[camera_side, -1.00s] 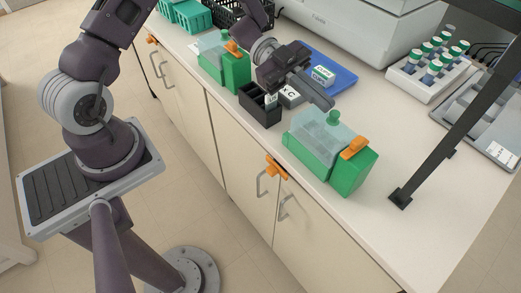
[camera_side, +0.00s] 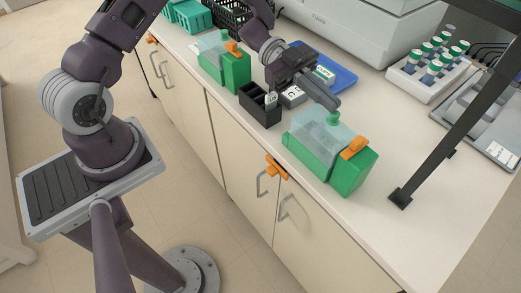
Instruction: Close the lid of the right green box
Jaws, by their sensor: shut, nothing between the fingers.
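The right green box (camera_side: 345,178) stands near the front edge of the bench, with an orange clip (camera_side: 355,148) on its right end. Its clear lid (camera_side: 316,138) lies over the top, with a green knob (camera_side: 333,117) at the back. I cannot tell whether the lid sits fully flush. My gripper (camera_side: 334,105) is shut and empty, its tips just above the green knob. I cannot tell whether they touch it.
A second green box (camera_side: 237,75) with an orange clip stands further left. Between the boxes are a black slotted holder (camera_side: 262,107) and a small grey block (camera_side: 292,97). Behind are a blue tray (camera_side: 342,80) and a bottle rack (camera_side: 428,82). A dark post (camera_side: 440,148) stands to the right.

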